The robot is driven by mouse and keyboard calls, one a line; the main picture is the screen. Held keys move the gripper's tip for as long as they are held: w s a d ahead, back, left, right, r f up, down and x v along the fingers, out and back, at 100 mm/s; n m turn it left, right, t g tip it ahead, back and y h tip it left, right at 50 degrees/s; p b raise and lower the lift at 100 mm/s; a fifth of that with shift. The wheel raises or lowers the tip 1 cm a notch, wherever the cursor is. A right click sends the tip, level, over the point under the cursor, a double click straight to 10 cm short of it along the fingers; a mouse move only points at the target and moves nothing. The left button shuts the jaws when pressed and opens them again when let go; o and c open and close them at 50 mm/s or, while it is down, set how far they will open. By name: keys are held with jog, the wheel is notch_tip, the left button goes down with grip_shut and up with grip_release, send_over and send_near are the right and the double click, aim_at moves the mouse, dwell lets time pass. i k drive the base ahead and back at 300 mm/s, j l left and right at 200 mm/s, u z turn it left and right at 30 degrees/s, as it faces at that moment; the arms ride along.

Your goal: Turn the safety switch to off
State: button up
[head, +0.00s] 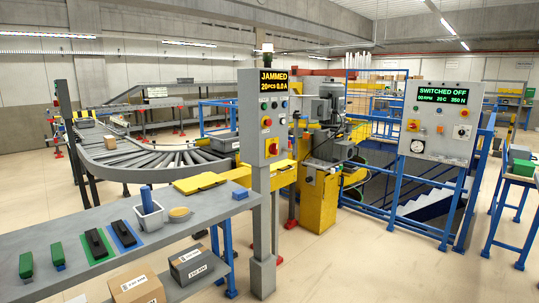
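A grey control post (250,120) stands in the middle of the head view. Its display (274,81) reads JAMMED, 20PCS, 0.0A. Below it are small buttons, a red round control on a yellow plate (266,122) and a larger red control on yellow (272,147). At right, a grey panel (436,145) has a display (442,94) reading SWITCHED OFF, with a red-and-yellow control (413,125), a dark knob on a white plate (462,131) and a round gauge (419,146). I cannot tell which control is the safety switch, or their positions. My gripper is not in view.
A grey workbench (200,222) in front holds green and black tools, a white cup and a blue block. Cardboard and dark boxes (198,263) sit below it. A roller conveyor (120,163) curves behind. Yellow machinery (318,200) and blue railings stand right; floor at front right is open.

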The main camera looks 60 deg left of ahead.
aim_at(274, 147)
jog(key=u, duration=1.55)
jog(key=i+j, duration=0.15)
jog(key=i, duration=0.45)
jog(key=i+j+z, duration=0.15)
jog(key=i, duration=0.45)
jog(key=i+j, duration=0.15)
jog(key=i, duration=0.4)
